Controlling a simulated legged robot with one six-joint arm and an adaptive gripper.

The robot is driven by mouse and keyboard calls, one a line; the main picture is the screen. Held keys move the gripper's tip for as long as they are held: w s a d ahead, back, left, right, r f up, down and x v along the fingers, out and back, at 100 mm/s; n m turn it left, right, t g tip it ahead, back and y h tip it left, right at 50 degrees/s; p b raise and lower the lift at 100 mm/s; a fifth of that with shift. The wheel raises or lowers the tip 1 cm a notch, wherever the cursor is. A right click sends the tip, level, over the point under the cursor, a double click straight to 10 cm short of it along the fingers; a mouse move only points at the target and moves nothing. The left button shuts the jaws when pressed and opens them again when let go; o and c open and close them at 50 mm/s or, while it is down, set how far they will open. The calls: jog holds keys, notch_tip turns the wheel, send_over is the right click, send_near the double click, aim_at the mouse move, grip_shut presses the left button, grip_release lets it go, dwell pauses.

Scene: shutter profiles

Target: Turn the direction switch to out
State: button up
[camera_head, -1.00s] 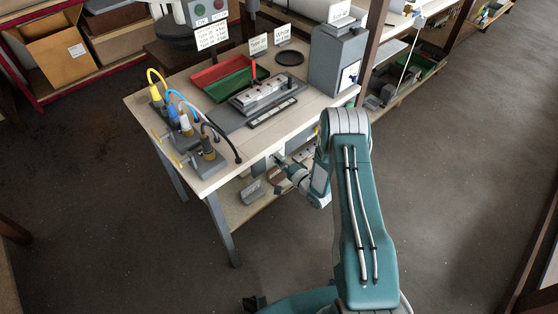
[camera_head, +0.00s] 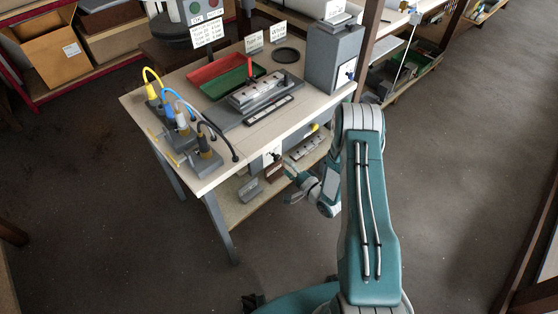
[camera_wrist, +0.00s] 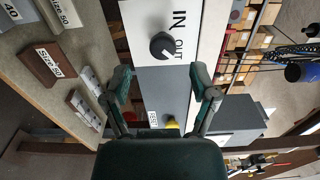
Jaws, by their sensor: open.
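The direction switch (camera_wrist: 163,45) is a round black knob on a white panel, in the upper middle of the wrist view. The words IN and OUT are printed beside it, turned sideways in this view. A pale mark shows on the knob, but I cannot tell for sure which word it points at. My gripper (camera_wrist: 163,78) is open and empty, one finger on each side below the knob in the picture; the fingers look apart from it.
In the wrist view, a grey panel with a yellow knob (camera_wrist: 172,125) lies beside the white one. A lower shelf with labelled blocks (camera_wrist: 53,63) is at left. On the bench top stand cabled connectors (camera_head: 178,115), a red and green tray (camera_head: 215,75) and a grey box (camera_head: 334,58).

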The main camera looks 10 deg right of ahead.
jog(key=v, duration=0.6)
jog(key=shift+s+d, duration=0.25)
jog(key=shift+w, duration=0.1)
jog(key=w+d+r+n+g+h, duration=0.1)
jog(key=w+r+n+g+h, duration=0.2)
jog(key=r, duration=0.6)
jog(key=w+d+r+n+h, duration=0.2)
jog(key=w+r+n+h, duration=0.15)
jog(key=r, duration=0.55)
jog(key=s+r+n+g+h, duration=0.2)
jog(key=s+r+h, duration=0.35)
jog(key=r, duration=0.75)
jog(key=s+a+r+n+g+y, duration=0.1)
jog(key=s+a+r, duration=0.1)
jog(key=s, duration=0.6)
jog(key=s+a+r+n+g+y, duration=0.1)
jog(key=s+a+r+g, duration=0.1)
jog(key=s, duration=0.7)
jog(key=s+a+r+n+g+y, duration=0.1)
jog(key=s+a+r+g, duration=0.1)
jog(key=s, duration=0.7)
jog(key=shift+a+r+n, duration=0.35)
jog(key=shift+a+r, duration=0.3)
jog(key=shift+a, duration=0.5)
